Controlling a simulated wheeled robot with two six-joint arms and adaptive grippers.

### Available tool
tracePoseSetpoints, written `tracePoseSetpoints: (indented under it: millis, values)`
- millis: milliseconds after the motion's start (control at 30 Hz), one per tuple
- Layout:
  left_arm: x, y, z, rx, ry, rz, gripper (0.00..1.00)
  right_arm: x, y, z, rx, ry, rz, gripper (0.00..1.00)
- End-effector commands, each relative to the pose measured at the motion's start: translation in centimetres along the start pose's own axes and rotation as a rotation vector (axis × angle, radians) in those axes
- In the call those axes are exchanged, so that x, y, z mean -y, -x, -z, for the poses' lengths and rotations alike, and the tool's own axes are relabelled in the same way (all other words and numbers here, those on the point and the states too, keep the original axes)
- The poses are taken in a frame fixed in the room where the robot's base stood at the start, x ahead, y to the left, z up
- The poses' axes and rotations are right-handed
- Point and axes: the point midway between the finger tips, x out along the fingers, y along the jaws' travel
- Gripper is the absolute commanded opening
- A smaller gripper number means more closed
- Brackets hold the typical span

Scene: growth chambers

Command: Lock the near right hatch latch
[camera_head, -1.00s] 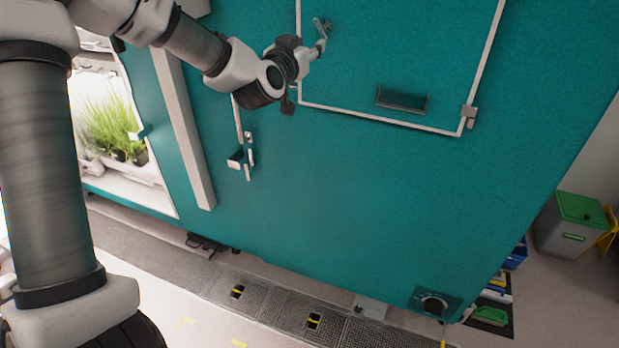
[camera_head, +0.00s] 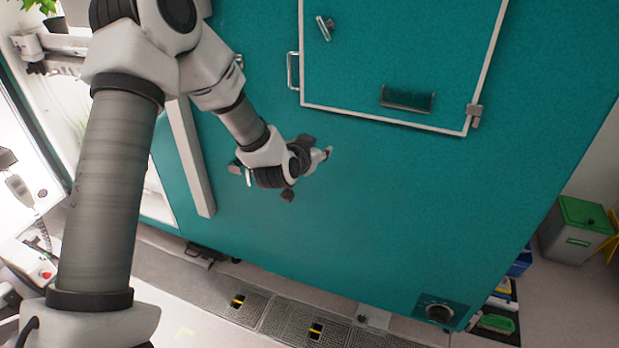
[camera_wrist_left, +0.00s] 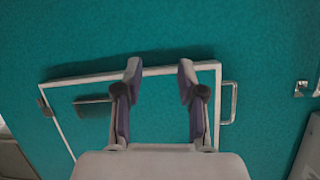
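The hatch (camera_head: 390,55) is a teal panel with a white frame in the chamber front, and it looks closed. Its latch (camera_head: 325,29) is a small metal lever near the hatch's left side, close to upright and slightly tilted. My left gripper (camera_head: 326,154) is below the hatch's lower edge in the head view, clear of the latch. In the left wrist view my left gripper (camera_wrist_left: 159,75) has its two fingers apart with nothing between them. The hatch frame (camera_wrist_left: 100,76) lies behind the fingers there; the latch cannot be made out. My right gripper is not in view.
A metal loop handle (camera_head: 292,71) is left of the hatch and a hinge (camera_head: 474,115) at its lower right. A slot-like recess (camera_head: 407,98) is in the hatch. A dark knob (camera_head: 439,313) sits low on the chamber. A green-lidded bin (camera_head: 577,230) stands at right.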

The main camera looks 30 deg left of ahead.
Motion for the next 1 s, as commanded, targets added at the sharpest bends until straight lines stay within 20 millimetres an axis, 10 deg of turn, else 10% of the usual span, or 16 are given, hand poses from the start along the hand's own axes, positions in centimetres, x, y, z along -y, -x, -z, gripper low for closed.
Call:
tracePoseSetpoints:
  millis: [300, 1000]
  values:
    - [-2.0, -0.5, -5.2, 0.084, -0.042, -0.030, 0.40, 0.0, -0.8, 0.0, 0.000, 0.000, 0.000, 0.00]
    - [-2.0, -0.5, -5.4, 0.086, 0.018, -0.023, 0.40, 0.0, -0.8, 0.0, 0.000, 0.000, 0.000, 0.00]
